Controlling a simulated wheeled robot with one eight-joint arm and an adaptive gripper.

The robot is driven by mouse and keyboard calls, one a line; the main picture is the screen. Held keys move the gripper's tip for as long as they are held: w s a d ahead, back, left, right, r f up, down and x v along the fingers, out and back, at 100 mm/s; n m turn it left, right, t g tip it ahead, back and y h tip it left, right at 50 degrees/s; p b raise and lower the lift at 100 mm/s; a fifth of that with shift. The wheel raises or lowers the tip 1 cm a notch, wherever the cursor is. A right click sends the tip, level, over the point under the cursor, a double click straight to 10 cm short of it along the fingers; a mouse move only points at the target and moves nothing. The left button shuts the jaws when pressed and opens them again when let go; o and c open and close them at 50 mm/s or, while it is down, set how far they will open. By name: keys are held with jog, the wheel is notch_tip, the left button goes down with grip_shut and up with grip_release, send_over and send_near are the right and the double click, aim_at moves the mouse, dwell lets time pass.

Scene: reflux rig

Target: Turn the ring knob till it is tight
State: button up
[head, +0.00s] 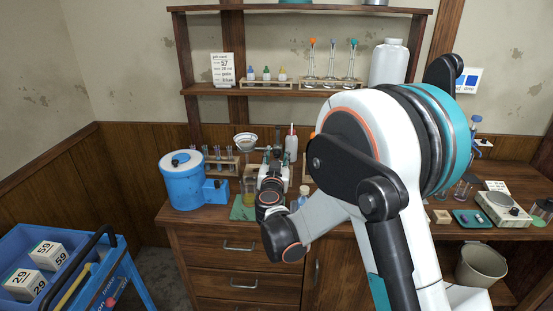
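My gripper (274,160) is at the back of the wooden bench, its white body and wrist facing the camera and its fingers pointing away towards the wall. The fingers are small and partly hidden by the gripper's body, so I cannot tell whether they are open or shut. A round white dish or funnel (246,138) sits just left of the fingers, with dark metal fittings beside it. I cannot make out the ring knob; it is too small or hidden behind my gripper. I cannot tell whether the fingers touch it.
A blue tank (183,179) stands on the bench at left, near a test tube rack (222,163). A green mat (240,211) lies below my gripper. A white bottle with a red tip (291,146) is close on the right. A shelf (210,91) runs above. My arm hides the bench's right-middle.

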grip_shut()
jog(key=shift+m, duration=0.3)
jog(key=m+b, duration=0.1)
jog(key=m, duration=0.2)
jog(key=shift+f+m, duration=0.1)
jog(key=shift+m, duration=0.3)
jog(key=m+b, duration=0.1)
jog(key=m, duration=0.3)
jog(key=m+b, duration=0.1)
jog(key=m, duration=0.5)
jog(key=shift+m, duration=0.4)
jog(key=m+b, duration=0.1)
jog(key=m, duration=0.5)
jog(key=shift+m, duration=0.4)
